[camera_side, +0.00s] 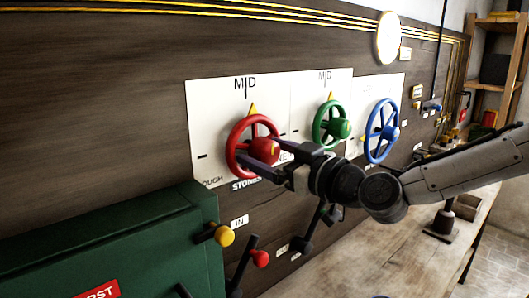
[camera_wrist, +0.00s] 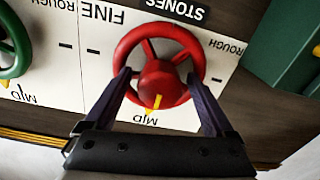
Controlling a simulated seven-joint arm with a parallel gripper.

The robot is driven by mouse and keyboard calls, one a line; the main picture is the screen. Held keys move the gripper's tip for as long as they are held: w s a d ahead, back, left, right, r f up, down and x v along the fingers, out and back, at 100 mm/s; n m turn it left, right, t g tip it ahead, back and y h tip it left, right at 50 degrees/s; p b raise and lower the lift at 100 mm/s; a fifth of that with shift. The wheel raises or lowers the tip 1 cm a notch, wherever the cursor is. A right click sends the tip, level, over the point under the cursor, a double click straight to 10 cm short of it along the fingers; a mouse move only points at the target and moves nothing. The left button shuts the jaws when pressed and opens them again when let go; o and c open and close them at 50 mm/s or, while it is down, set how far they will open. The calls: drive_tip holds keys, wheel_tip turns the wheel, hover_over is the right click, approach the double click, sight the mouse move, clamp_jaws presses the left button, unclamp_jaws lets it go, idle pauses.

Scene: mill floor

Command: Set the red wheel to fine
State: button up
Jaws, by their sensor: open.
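The red wheel (camera_side: 233,149) is mounted on a white panel with dial marks. In the wrist view the red wheel (camera_wrist: 130,43) is seen upside down, with its round hub in the middle. Its yellow pointer (camera_side: 252,108) is at the MID mark (camera_side: 245,84). The FINE label (camera_wrist: 102,12) is on the left in the wrist view, ROUGH on the right. In the side view FINE is partly hidden. My gripper (camera_wrist: 159,76) is open, its fingers on either side of the hub and overlapping the wheel. I cannot tell whether they touch it.
A green wheel (camera_side: 319,124) and a blue wheel (camera_side: 370,146) are to the right on the same wall. A green cabinet (camera_side: 110,240) stands at the lower left. Levers with yellow (camera_side: 225,236) and red (camera_side: 260,258) knobs stick out below. A wooden bench (camera_side: 350,255) lies underneath.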

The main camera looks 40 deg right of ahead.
drive_tip(key=shift+w, duration=0.35)
drive_tip(key=c, duration=1.4)
drive_tip(key=shift+o, duration=0.2)
